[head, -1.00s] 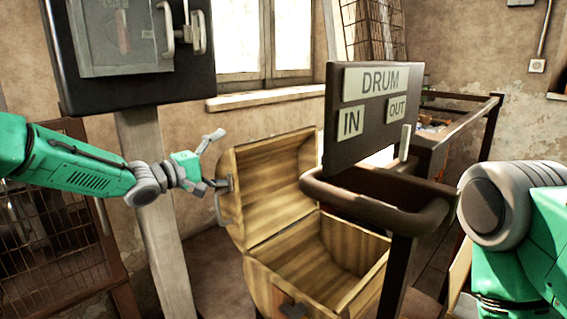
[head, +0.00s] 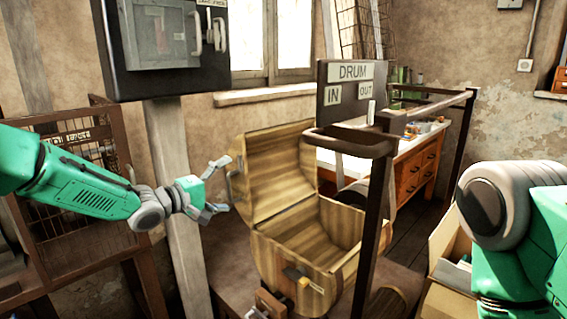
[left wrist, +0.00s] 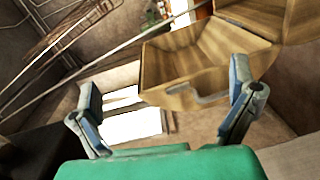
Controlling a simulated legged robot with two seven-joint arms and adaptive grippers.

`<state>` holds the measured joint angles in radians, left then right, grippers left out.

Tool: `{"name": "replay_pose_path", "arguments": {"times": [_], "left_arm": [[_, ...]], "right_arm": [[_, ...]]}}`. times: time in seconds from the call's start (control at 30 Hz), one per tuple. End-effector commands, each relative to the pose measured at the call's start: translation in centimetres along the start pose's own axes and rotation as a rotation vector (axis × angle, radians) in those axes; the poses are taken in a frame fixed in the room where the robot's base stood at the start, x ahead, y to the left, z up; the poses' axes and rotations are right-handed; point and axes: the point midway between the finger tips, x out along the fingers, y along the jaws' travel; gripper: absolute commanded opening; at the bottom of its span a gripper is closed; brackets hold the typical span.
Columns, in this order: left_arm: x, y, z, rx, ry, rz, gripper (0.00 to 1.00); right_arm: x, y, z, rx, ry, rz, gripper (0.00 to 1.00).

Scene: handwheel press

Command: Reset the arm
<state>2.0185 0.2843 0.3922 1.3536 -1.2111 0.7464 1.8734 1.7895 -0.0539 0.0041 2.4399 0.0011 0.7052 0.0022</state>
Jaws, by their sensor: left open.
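My left gripper (head: 222,188) is open and empty in the head view, its fingers spread just left of the raised lid of the wooden drum (head: 275,180). In the left wrist view its two fingers (left wrist: 168,110) stand wide apart, with the open drum (left wrist: 195,60) beyond them and a pale handle (left wrist: 205,97) on it between the fingers. I cannot tell in the head view whether a finger touches the lid's handle. My right arm (head: 510,210) shows at the right edge; its gripper is out of view.
A dark frame with a DRUM sign (head: 350,72) stands behind and right of the drum. A grey panel box (head: 165,40) hangs on a post (head: 178,170) near my left arm. A wire-mesh cabinet (head: 75,190) is at left, a cardboard box (head: 447,265) at right.

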Motion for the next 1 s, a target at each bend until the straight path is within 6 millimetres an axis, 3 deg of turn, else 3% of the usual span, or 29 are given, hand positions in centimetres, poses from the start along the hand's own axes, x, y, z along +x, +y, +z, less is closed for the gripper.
{"name": "replay_pose_path", "arguments": {"times": [0.27,0.37,0.47,0.6,0.67,0.8,0.9,1.0], "left_arm": [[-1.2,-7.6,5.2,0.056,-0.008,-0.136,1.00],[-2.3,-11.5,7.8,0.091,-0.014,-0.216,1.00],[-4.7,-16.6,11.1,0.139,-0.030,-0.329,1.00],[-10.7,-24.1,16.0,0.232,-0.077,-0.531,1.00],[-13.8,-26.9,18.1,0.277,-0.108,-0.622,1.00],[-22.1,-32.2,22.6,0.385,-0.210,-0.842,1.00],[-28.7,-34.6,25.5,0.465,-0.310,-1.001,1.00],[-34.9,-35.7,27.9,0.538,-0.420,-1.141,1.00]], "right_arm": [[0.0,-0.1,0.1,-0.001,-0.001,-0.001,0.31],[0.0,-0.1,0.1,-0.001,-0.001,-0.001,0.31],[0.0,0.0,0.1,-0.001,-0.001,-0.001,0.31],[0.0,0.0,0.1,0.000,-0.001,0.000,0.31],[0.0,0.0,0.1,0.000,-0.001,0.000,0.31],[0.0,0.0,0.1,-0.001,-0.001,0.000,0.31],[0.0,0.0,0.1,-0.001,-0.001,-0.001,0.31],[0.0,-0.1,0.1,-0.001,-0.001,-0.001,0.31]]}}
